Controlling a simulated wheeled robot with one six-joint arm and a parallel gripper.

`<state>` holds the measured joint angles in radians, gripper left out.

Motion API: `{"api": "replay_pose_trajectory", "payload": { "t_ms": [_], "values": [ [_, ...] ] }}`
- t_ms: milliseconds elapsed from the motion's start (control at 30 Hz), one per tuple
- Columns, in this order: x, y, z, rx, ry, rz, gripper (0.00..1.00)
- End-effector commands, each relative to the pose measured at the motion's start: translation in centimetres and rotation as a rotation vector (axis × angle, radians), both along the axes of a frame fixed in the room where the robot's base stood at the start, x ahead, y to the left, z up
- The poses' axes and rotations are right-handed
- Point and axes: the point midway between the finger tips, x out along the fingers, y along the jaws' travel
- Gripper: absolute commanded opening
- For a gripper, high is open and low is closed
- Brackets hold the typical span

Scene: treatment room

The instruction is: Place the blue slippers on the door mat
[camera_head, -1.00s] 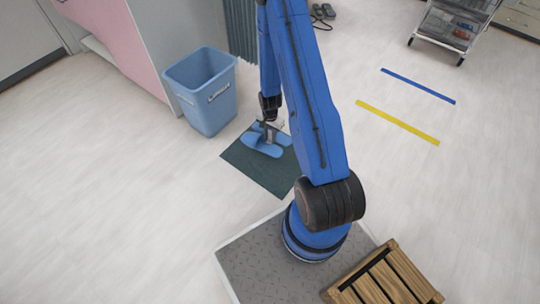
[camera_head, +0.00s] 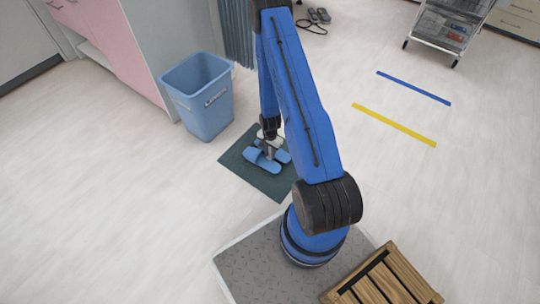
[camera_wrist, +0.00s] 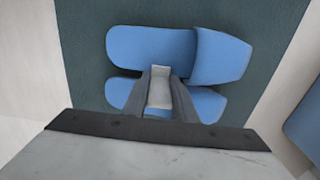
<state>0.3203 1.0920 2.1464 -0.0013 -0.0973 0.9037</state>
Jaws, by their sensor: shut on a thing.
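The blue slippers (camera_head: 262,163) lie side by side over the dark green door mat (camera_head: 270,187), inside its outline. In the wrist view, the slippers (camera_wrist: 150,48) also appear against the mat (camera_wrist: 85,75), one beyond the other. My gripper (camera_head: 268,154) points down at them. In the wrist view its fingers (camera_wrist: 160,88) are between the slippers, partly covering the nearer one, and are shut on the slippers. The exact contact is hidden. I cannot tell whether the soles fully touch the mat.
A blue waste bin (camera_head: 200,98) stands just left of the mat. A wooden crate (camera_head: 385,280) is at the lower right. A wheeled cart (camera_head: 447,25) and grey shoes (camera_head: 318,15) are far back. Blue and yellow floor strips lie right, with clear floor around them.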

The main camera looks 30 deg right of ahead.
Motion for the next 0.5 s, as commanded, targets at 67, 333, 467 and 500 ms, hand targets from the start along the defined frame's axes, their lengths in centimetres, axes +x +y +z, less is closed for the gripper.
{"api": "replay_pose_trajectory", "payload": {
  "t_ms": [67,333,467,500],
  "values": [
    [0.0,0.0,-1.1,0.001,0.001,0.000,0.00],
    [0.0,0.0,-1.7,0.000,0.000,0.000,0.00],
    [0.0,0.0,-1.8,0.000,0.001,0.000,0.00],
    [0.0,0.0,-1.9,0.001,0.001,0.000,0.00]
  ]
}}
